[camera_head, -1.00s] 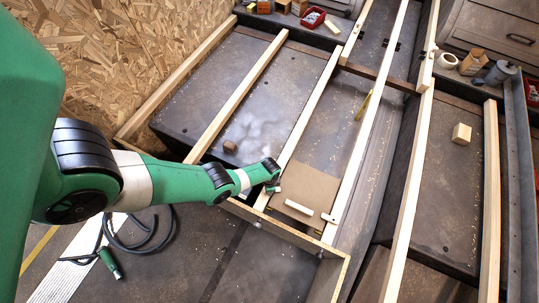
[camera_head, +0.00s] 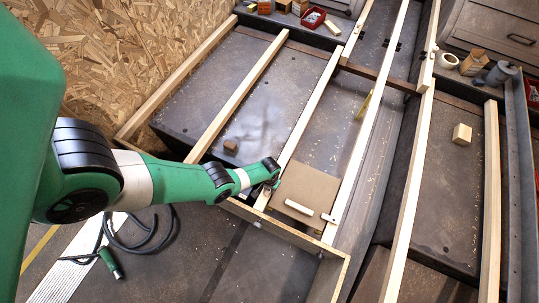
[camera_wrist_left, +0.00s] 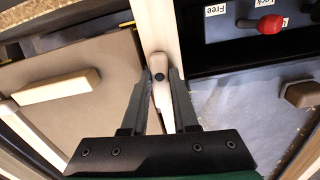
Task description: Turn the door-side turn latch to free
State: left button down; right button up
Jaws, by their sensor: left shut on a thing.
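The turn latch (camera_wrist_left: 160,65), a pale bar with a dark screw at its middle, lies on a wooden beam (camera_wrist_left: 155,20) in the left wrist view. It points roughly along the beam, beside the brown panel rather than across it. My left gripper (camera_wrist_left: 160,82) is shut on the latch, one finger on each side. In the head view my left gripper (camera_head: 274,181) is small at the panel's upper left corner and mostly hides the latch. The brown panel (camera_head: 308,188) has a wooden handle bar (camera_head: 299,208). My right gripper is not in view.
A second pale latch (camera_head: 329,217) lies at the panel's right edge. A red knob (camera_wrist_left: 270,23) beside "Free" and "Lock" labels shows in the left wrist view. A small wood block (camera_head: 231,146) lies left of the beam. Long wooden beams flank the panel.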

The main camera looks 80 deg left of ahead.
pick_arm(q)
jog(key=shift+n, duration=0.7)
jog(key=c, duration=0.7)
grip_release()
notch_tip(320, 180, up, 12)
jog(key=p, duration=1.1)
jog(key=shift+f+p, duration=0.25)
jog(key=shift+p, duration=0.05)
